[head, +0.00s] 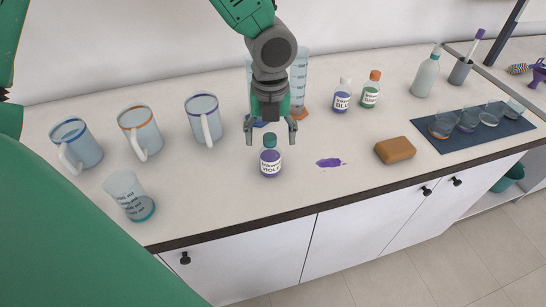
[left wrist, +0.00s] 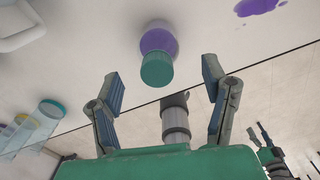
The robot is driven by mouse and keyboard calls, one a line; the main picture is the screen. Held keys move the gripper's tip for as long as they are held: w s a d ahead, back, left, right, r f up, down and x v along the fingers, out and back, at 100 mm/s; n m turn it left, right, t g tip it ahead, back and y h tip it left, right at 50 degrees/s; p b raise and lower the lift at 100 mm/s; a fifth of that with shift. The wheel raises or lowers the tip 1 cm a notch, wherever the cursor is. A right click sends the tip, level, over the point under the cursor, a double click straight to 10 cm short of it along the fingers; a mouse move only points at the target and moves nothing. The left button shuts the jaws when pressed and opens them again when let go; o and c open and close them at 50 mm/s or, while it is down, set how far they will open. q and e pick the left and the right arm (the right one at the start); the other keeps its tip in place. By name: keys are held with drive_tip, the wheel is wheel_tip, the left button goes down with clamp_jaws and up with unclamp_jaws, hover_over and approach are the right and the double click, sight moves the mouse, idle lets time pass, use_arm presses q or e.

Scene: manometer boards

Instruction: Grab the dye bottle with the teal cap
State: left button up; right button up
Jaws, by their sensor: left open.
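The dye bottle with the teal cap (head: 270,158) stands upright on the counter, with a purple body and a white label reading violet. It also shows in the left wrist view (left wrist: 157,62), with its cap toward the camera. My left gripper (head: 271,138) is open and empty, its fingers spread just behind and above the bottle in the head view. In the left wrist view the bottle lies beyond the gap between the fingers (left wrist: 162,88), apart from both. My right gripper is not clearly visible in the head view.
A brown block (head: 394,150) and a purple spill (head: 330,162) lie to the right. A white-capped blue bottle (head: 342,97) and an orange-capped bottle (head: 371,91) stand behind. A dark mat (head: 460,143) holds glass dishes.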

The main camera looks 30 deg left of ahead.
sight(270, 155)
use_arm(q)
drive_tip(key=shift+w+a+f, duration=0.1)
drive_tip(key=shift+a+f, duration=0.05)
drive_tip(key=shift+f, duration=0.25)
drive_tip(key=shift+w+a+f, duration=0.1)
drive_tip(key=shift+f, duration=0.3)
wheel_tip(270, 155, down, 4)
drive_tip(key=shift+s+f, duration=0.1)
drive_tip(key=shift+f, duration=0.05)
drive_tip(key=shift+d+f, duration=0.15)
drive_tip(key=shift+f, duration=0.15)
drive_tip(key=shift+d+r, duration=0.1)
drive_tip(key=shift+c, duration=0.8)
drive_tip(key=c, duration=1.1)
drive_tip(key=shift+a, duration=0.2)
drive_tip(key=shift+c, duration=0.2)
